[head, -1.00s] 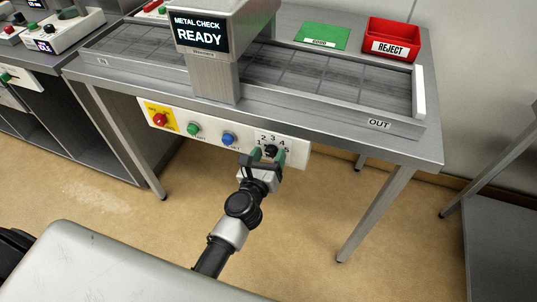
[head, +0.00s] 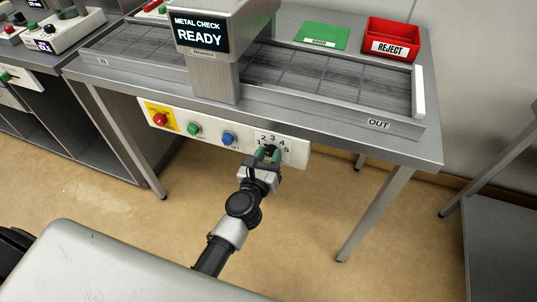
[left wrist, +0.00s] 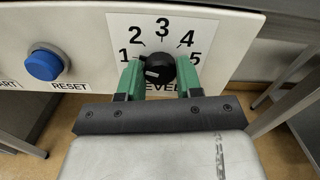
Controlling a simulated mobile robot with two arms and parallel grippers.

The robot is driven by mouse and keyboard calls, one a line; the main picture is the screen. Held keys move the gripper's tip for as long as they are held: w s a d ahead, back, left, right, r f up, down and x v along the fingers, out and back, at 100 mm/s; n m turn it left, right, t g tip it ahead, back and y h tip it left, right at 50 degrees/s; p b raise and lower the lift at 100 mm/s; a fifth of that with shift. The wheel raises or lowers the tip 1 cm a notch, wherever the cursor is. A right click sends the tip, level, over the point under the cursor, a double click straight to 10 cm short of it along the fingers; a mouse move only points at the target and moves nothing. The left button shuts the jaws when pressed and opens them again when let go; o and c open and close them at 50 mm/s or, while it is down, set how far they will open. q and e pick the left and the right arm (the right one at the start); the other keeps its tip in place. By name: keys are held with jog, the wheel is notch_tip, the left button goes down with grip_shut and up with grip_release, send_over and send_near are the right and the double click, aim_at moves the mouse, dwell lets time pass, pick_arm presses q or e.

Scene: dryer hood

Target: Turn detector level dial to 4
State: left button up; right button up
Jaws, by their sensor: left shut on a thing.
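The detector level dial (left wrist: 160,68) is a black round knob on the white control panel, below the printed numbers 1 to 5 in an arc. A light pointer mark on the knob faces left and slightly down, near the 1 side in the left wrist view. My left gripper (left wrist: 158,78) is shut on the dial, with one green finger on each side of it. In the head view the same gripper (head: 268,155) reaches the dial from below and hides much of it. My right gripper is not in view.
A blue RESET button (left wrist: 44,65) is left of the dial. A green button (head: 194,129) and a red button on yellow (head: 159,119) are farther left. The metal check screen (head: 200,35) reads READY. A red REJECT bin (head: 391,39) and green mat (head: 321,36) are on the table.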

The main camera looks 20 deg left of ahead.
pick_arm(q)
jog(key=m+p, duration=0.1)
jog(key=m, duration=0.4)
jog(key=m+p, duration=0.2)
jog(key=m, duration=0.4)
jog(key=shift+m, duration=0.3)
jog(key=m+p, duration=0.2)
jog(key=m, duration=0.4)
jog(key=shift+d, duration=0.1)
jog(key=shift+f+m+p, duration=0.15)
jog(key=shift+m+p, duration=0.85)
jog(key=shift+m, duration=1.4)
jog(key=o, duration=0.9)
jog(key=s, duration=0.5)
jog(key=s+b, duration=0.1)
jog(key=s, duration=0.5)
jog(key=shift+a, duration=0.2)
